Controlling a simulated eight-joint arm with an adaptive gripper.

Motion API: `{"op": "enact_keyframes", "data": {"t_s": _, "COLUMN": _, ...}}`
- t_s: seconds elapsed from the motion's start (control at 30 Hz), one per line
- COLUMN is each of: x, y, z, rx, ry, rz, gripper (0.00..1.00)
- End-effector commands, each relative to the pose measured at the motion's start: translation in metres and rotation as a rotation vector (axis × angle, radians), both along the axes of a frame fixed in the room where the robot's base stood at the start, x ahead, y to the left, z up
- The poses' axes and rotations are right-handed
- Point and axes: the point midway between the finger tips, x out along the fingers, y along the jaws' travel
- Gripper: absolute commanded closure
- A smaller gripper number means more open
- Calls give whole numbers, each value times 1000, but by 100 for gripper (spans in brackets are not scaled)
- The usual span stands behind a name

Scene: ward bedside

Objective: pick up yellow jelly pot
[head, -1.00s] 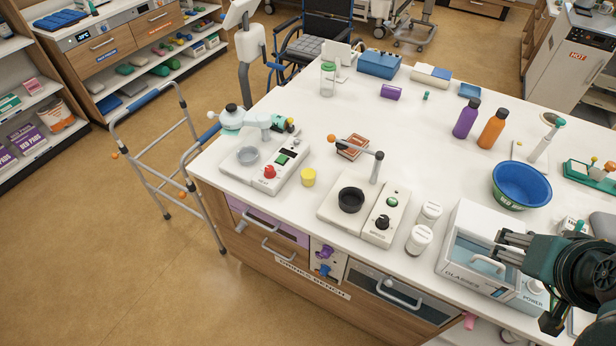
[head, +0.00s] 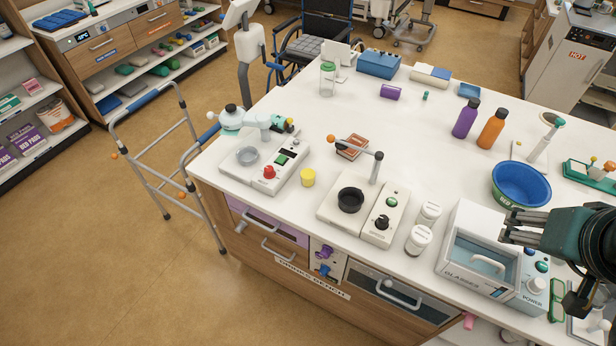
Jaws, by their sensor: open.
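The yellow jelly pot (head: 308,177) is a small upright cup on the white bench top (head: 430,110). It stands between the machine with the red knob (head: 269,172) and the machine with the black bowl (head: 350,200). My gripper (head: 505,228) is far to the right of the pot, above the glass-fronted box marked GLASSES (head: 478,262). Its fingers point left, and it looks open and empty. My wrist hides part of the bench's right end.
A blue bowl (head: 521,185), a purple bottle (head: 466,118) and an orange bottle (head: 491,129) stand farther back. The middle of the bench is mostly clear.

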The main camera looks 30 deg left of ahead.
Motion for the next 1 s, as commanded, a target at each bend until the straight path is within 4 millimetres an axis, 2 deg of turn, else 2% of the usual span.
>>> {"op": "enact_keyframes", "data": {"t_s": 0.37, "x": 26, "y": 30, "z": 21, "rx": -45, "ry": 49, "rz": 132, "gripper": 47}}
{"op": "enact_keyframes", "data": {"t_s": 0.67, "x": 59, "y": 74, "z": 41, "rx": -106, "ry": 108, "rz": 307, "gripper": 47}}
{"op": "enact_keyframes", "data": {"t_s": 1.0, "x": 95, "y": 131, "z": 57, "rx": -175, "ry": 170, "rz": 511, "gripper": 47}}
